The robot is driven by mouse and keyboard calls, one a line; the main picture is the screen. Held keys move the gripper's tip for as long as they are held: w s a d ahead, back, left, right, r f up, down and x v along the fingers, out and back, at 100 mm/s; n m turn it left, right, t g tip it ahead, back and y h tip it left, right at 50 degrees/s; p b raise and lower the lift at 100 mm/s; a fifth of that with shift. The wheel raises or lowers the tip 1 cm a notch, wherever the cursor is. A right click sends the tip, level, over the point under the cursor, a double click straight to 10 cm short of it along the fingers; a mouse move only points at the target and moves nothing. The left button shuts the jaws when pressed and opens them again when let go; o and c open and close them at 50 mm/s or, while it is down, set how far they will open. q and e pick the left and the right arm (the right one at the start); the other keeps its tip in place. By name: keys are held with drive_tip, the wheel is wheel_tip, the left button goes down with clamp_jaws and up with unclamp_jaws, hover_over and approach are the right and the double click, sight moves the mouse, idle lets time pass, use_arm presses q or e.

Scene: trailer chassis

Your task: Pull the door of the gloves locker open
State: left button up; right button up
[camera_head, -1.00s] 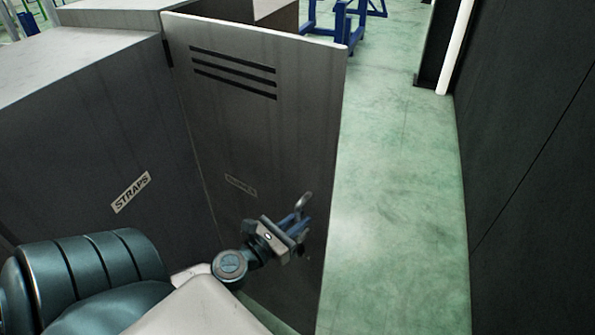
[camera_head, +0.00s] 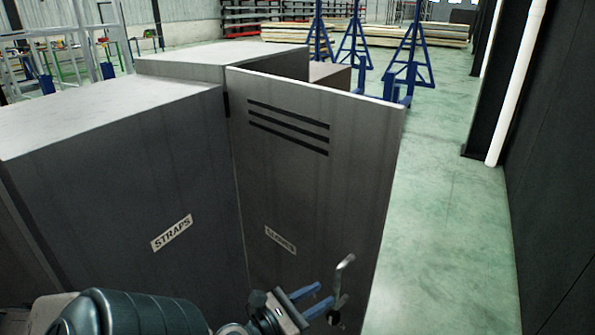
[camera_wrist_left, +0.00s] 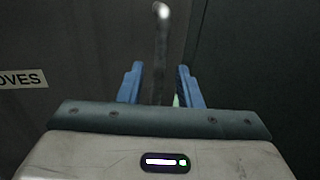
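The gloves locker door (camera_head: 310,190) is a grey panel with three dark slots and a small label (camera_head: 280,240). It stands swung out from the locker, its free edge over the green floor. Its metal lever handle (camera_head: 343,275) is low near the free edge. My left gripper (camera_head: 326,299) is in front of the door, just left of the handle, with its blue fingers apart. In the left wrist view the handle (camera_wrist_left: 161,40) rises beyond the gap between the open fingertips, and nothing is clamped. My right gripper is out of view.
The straps locker (camera_head: 130,190) stands to the left of the door. A dark wall (camera_head: 560,180) with a white pipe (camera_head: 515,80) is at the right. Green floor (camera_head: 450,230) lies clear between door and wall. Blue trestles (camera_head: 408,55) stand behind.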

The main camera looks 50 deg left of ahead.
use_arm(q)
drive_tip(key=shift+s+a, duration=0.2)
drive_tip(key=shift+s, duration=2.25)
drive_tip(key=s+a+f+m+g+y, duration=0.15)
drive_tip(key=a+f+m, duration=0.4)
drive_tip(key=f, duration=0.75)
drive_tip(key=s+a+f+m+g+y, duration=0.1)
drive_tip(key=s+a+f+m+g, duration=0.15)
drive_tip(key=f+m, duration=0.8)
drive_tip(key=s+a+f+m+g+y, duration=0.1)
drive_tip(key=a+f+m+g, duration=0.3)
drive_tip(key=f, duration=1.2)
drive_tip(key=s+d+f+m+g+b, duration=0.1)
drive_tip(key=s+d+f+m+g, duration=0.15)
drive_tip(key=s+f+m, duration=0.4)
drive_tip(key=s+d+f+m+g, duration=0.1)
drive_tip(key=s+d+f, duration=0.2)
drive_tip(key=f, duration=0.6)
drive_tip(key=s+d+f+m+g+h, duration=0.1)
drive_tip(key=s+d+f+m+g, duration=0.4)
drive_tip(key=s+d+f+m, duration=0.3)
drive_tip(key=s+d+f, duration=0.1)
drive_tip(key=s+d, duration=0.1)
drive_tip(key=d, duration=0.1)
drive_tip(key=shift+s+d+f, duration=0.15)
drive_tip(key=shift+s+f, duration=0.1)
drive_tip(key=shift+f, duration=0.1)
